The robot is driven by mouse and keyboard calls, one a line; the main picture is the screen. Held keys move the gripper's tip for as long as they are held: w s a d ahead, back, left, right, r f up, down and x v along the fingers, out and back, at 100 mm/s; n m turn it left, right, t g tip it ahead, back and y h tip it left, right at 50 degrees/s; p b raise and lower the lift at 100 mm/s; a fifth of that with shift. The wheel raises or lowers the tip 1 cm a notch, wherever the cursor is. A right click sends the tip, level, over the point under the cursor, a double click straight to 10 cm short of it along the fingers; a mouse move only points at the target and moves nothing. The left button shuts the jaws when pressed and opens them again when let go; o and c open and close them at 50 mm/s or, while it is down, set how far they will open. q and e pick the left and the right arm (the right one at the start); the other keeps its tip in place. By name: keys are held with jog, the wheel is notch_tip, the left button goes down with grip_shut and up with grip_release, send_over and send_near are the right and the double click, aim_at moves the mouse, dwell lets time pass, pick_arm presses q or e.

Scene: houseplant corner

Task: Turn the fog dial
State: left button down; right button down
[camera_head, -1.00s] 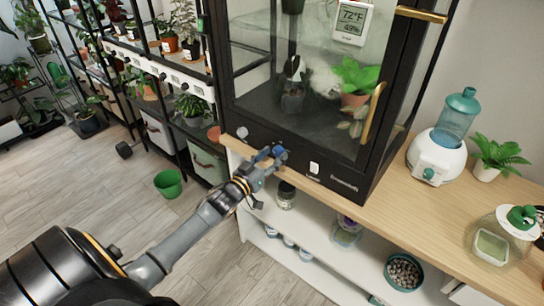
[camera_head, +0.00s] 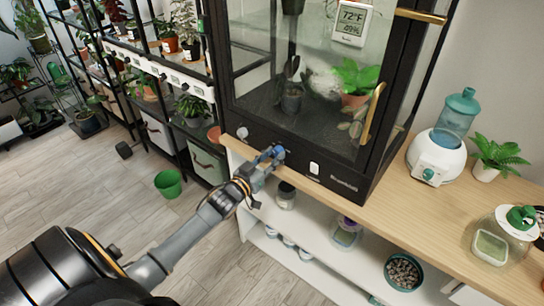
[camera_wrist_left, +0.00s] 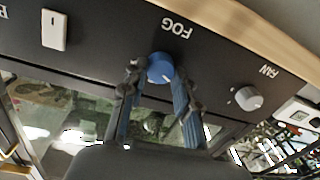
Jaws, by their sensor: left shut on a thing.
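The blue fog dial (camera_wrist_left: 160,67) sits on the black front panel under the word FOG, which appears upside down in the left wrist view. My left gripper (camera_wrist_left: 159,82) has a finger on each side of the dial and is shut on it. In the head view the left gripper (camera_head: 271,157) reaches the lower front of the glass cabinet (camera_head: 252,130), and the blue dial (camera_head: 279,152) shows only partly between its fingers. A pale mist hangs inside the cabinet around the plants. My right gripper is not in view.
A grey fan knob (camera_wrist_left: 248,98) and a white switch (camera_wrist_left: 54,30) flank the dial. The cabinet stands on a wooden counter (camera_head: 392,218) with a white humidifier (camera_head: 437,157) at right. Jars stand on the shelf below. A green bucket (camera_head: 169,183) is on the floor.

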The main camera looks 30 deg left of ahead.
pick_arm(q)
jog(key=m, duration=1)
jog(key=shift+f+m, duration=0.15)
jog(key=shift+m, duration=0.15)
jog(key=shift+m+h+b, duration=0.3)
jog(key=shift+m+b, duration=0.05)
jog(key=shift+m, duration=0.75)
jog(key=c, duration=1)
grip_release()
jog(key=shift+s, duration=0.1)
